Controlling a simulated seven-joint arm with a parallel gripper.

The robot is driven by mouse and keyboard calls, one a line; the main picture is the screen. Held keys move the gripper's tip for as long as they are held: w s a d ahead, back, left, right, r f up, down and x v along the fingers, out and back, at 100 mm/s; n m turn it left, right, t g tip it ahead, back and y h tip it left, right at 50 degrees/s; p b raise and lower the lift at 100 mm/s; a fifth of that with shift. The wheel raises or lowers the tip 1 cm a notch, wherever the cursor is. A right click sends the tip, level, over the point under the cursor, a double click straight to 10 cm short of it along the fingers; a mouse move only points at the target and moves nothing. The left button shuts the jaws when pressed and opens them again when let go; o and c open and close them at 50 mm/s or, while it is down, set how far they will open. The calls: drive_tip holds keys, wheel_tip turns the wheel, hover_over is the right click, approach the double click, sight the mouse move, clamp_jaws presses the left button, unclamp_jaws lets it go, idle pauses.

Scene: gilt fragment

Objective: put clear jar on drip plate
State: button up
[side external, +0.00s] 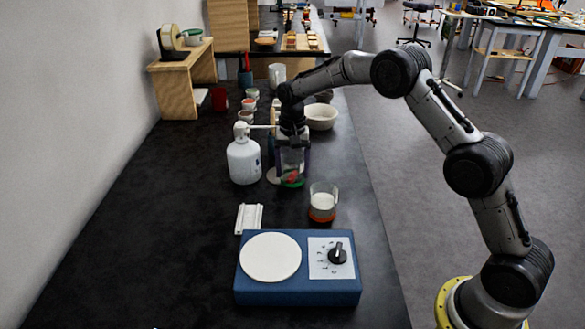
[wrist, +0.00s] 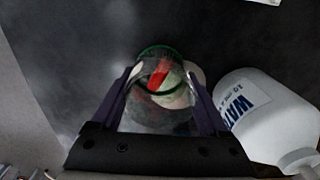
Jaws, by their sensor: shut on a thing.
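My gripper (side external: 291,172) points down over the black bench, with its two purple fingers (wrist: 165,100) on either side of the clear jar. It is shut on the clear jar (wrist: 150,112), which looks upright, with a green ring and a red patch showing at its far end. The jar also shows low between the fingers in the side view (side external: 291,181). A pale round disc (side external: 271,176), perhaps the drip plate, lies beside and partly behind the jar. Its edge shows in the wrist view (wrist: 198,76). I cannot tell whether the jar touches it or the bench.
A white water bottle (side external: 244,162) stands close on the left. A glass with white and orange contents (side external: 322,203) stands nearer the camera. A blue hot plate device (side external: 297,291) and a white rack (side external: 249,218) are in front. A white bowl (side external: 321,117) and several small pots stand behind.

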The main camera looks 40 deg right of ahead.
drive_tip(key=o, duration=1.5)
drive_tip(key=shift+f, duration=0.15)
wheel_tip(320, 180, up, 12)
drive_tip(key=s+a+r+n+t, duration=0.1)
drive_tip(key=s+r+n, duration=0.1)
drive_tip(key=s+r, duration=0.7)
drive_tip(key=s+a+r+n+t, duration=0.1)
drive_tip(key=s+r+n+t, duration=0.15)
drive_tip(key=s, duration=0.75)
drive_tip(key=s+f+n, duration=0.1)
drive_tip(key=s, duration=0.5)
drive_tip(key=s+a+f+n+t, duration=0.1)
drive_tip(key=s+f+n, duration=0.1)
drive_tip(key=s, duration=0.4)
drive_tip(key=s+f+n+t, duration=0.1)
drive_tip(key=s+f, duration=0.1)
drive_tip(key=s, duration=0.5)
drive_tip(key=shift+a+f+n, duration=0.1)
drive_tip(key=shift+a+n, duration=0.15)
